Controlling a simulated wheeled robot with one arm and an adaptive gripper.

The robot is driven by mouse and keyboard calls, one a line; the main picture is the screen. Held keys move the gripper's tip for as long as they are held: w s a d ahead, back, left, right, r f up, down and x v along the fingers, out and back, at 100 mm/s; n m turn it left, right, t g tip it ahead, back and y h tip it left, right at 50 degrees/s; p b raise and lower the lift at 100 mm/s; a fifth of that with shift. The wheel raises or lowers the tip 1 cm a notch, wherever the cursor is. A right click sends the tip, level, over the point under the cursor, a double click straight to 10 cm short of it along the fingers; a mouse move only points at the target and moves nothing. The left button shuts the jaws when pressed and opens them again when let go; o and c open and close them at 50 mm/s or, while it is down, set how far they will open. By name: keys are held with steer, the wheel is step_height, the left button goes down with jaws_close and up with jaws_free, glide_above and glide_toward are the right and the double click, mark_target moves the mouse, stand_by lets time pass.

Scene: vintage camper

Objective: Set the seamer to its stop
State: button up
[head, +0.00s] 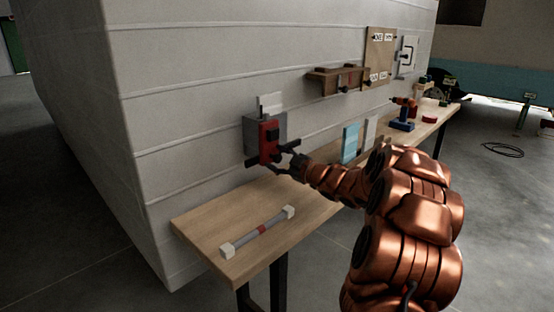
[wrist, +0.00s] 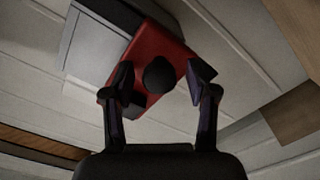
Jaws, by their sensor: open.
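A red and grey device, which I take to be the seamer (head: 268,142), is mounted on the white panelled wall above the near end of the bench. In the wrist view its red body (wrist: 165,48) fills the upper middle, tilted, with a grey box behind. A round black knob (wrist: 159,75) stands out from the red face. My gripper (head: 284,158) is at the front of the device. In the wrist view my gripper (wrist: 158,82) is open, with one finger on each side of the knob. I cannot tell whether either finger touches it.
A wooden bench (head: 210,217) runs along the wall. A grey bar with white end blocks and a red middle (head: 262,229) lies on it. A light blue panel (head: 350,143), a blue-based tool (head: 402,126) and a wooden wall shelf (head: 322,77) are farther along.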

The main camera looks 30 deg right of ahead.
steer(key=shift+w, duration=0.2)
steer(key=shift+c, duration=0.4)
jaws_close()
